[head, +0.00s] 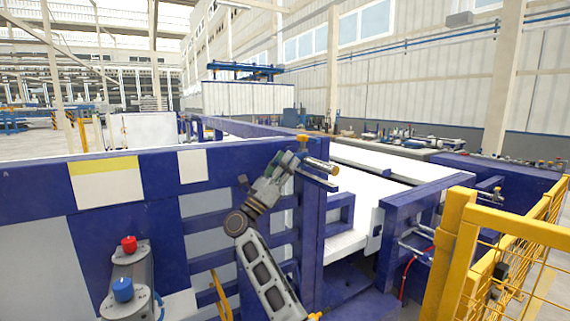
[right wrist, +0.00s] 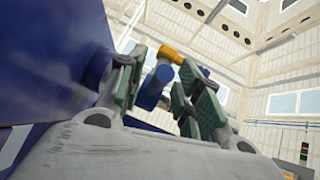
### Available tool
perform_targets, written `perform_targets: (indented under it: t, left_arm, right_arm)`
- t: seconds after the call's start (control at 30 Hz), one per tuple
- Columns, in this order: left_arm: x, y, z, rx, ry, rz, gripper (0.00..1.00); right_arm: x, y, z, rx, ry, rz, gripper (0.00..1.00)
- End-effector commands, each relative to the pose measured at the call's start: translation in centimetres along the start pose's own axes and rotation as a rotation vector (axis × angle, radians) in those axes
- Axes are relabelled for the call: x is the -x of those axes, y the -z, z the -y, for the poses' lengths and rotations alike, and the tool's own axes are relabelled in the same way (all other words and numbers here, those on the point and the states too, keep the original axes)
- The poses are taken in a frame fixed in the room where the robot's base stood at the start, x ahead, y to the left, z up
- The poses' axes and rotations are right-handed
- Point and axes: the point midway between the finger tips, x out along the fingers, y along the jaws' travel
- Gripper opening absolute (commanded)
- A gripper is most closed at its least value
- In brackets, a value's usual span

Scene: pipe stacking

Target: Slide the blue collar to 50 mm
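My right gripper (head: 296,158) is at the end of my arm, close to the dark blue machine frame, with its fingers pointing up and right. In the right wrist view its fingers (right wrist: 160,85) stand apart. A blue cylindrical piece (right wrist: 152,88), perhaps the blue collar, shows between or just beyond them, with an orange-yellow end piece (right wrist: 172,53) near it. Whether a finger touches it I cannot tell. In the head view a short metal rod with an orange end (head: 320,164) sits beside the fingertips. No collar or scale marks can be made out there. My left gripper is out of view.
A grey unit with a red knob (head: 129,243) and a blue knob (head: 122,289) stands at lower left. The blue machine frame (head: 235,155) lies close around my right arm. A yellow safety fence (head: 455,250) stands at right. A white conveyor bed (head: 370,160) lies beyond the gripper.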

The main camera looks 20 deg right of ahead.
Motion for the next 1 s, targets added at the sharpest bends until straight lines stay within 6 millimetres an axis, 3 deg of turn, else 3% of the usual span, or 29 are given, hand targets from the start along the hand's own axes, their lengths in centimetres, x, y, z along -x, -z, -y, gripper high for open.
perform_targets:
  t: [0.27, 0.8, 1.0]
  left_arm:
    - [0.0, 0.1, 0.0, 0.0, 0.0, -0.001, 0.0]
    - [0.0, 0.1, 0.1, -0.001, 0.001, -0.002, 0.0]
    - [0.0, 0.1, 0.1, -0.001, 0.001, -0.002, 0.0]
  right_arm:
    - [1.9, 0.0, -0.1, 0.001, -0.002, 0.001, 0.35]
    - [9.5, 0.0, -0.1, 0.001, -0.003, -0.001, 0.35]
    - [11.4, 0.0, -0.1, 0.0, -0.002, 0.0, 0.35]
